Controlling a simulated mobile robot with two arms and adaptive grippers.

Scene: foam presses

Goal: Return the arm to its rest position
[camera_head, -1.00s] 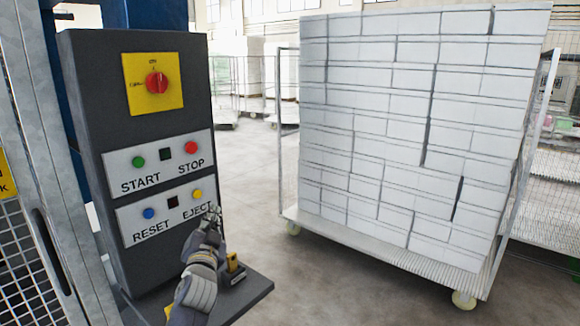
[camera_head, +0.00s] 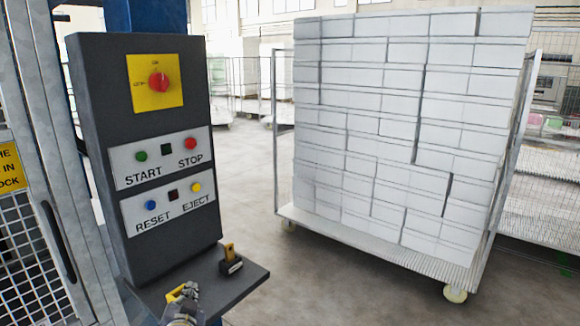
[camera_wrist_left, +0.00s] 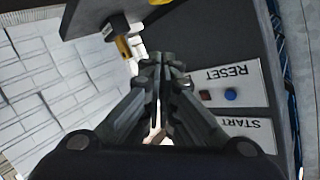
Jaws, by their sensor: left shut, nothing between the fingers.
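My left gripper (camera_head: 190,292) is at the bottom of the head view, low in front of the small shelf of the dark control box (camera_head: 150,235). It is well below the EJECT button (camera_head: 196,187) and apart from it. In the left wrist view the fingers (camera_wrist_left: 160,62) are shut together with nothing between them. The RESET button (camera_wrist_left: 230,94) shows to their right there. Most of my left arm is below the head view's edge. My right gripper is in neither current view.
A small yellow-and-black object (camera_head: 230,260) stands on the shelf (camera_head: 252,277). Another yellow item (camera_head: 176,293) is beside my gripper, partly hidden. A metal fence (camera_head: 35,240) is at left. A trolley (camera_head: 455,270) stacked with white blocks (camera_head: 370,130) stands right; floor between is clear.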

